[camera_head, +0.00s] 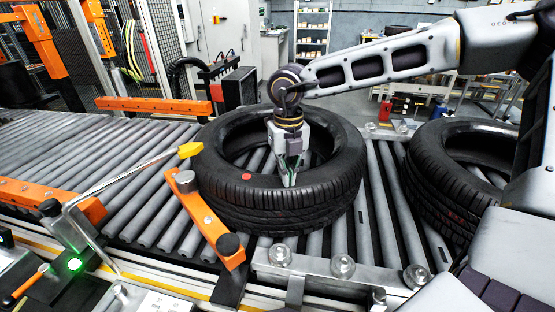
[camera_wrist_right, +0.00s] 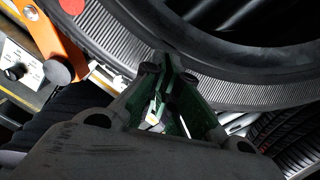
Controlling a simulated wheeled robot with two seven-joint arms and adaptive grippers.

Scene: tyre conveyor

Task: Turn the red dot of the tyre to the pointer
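The black tyre (camera_head: 235,196) lies flat on the roller conveyor. Its red dot (camera_head: 247,177) is on the upper sidewall at the near left. The yellow-tipped pointer (camera_head: 190,150) ends beside the tyre's left edge, so the dot is apart from it, nearer the front. My right gripper (camera_head: 289,184) points down over the tyre's near sidewall, to the right of the dot. Its fingertips look closed together, with nothing visibly between them. In the right wrist view the fingertips (camera_wrist_right: 170,68) overlap the tyre's sidewall (camera_wrist_right: 235,88); contact is unclear. The red dot (camera_wrist_right: 72,5) shows at the top left. My left gripper is out of view.
A second tyre (camera_head: 432,178) lies to the right on the rollers, partly behind my right arm. An orange bracket (camera_head: 207,222) with rollers stands against the first tyre's front left. Metal rails with round studs (camera_head: 343,266) line the near edge. Rollers at the left (camera_head: 70,140) are bare.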

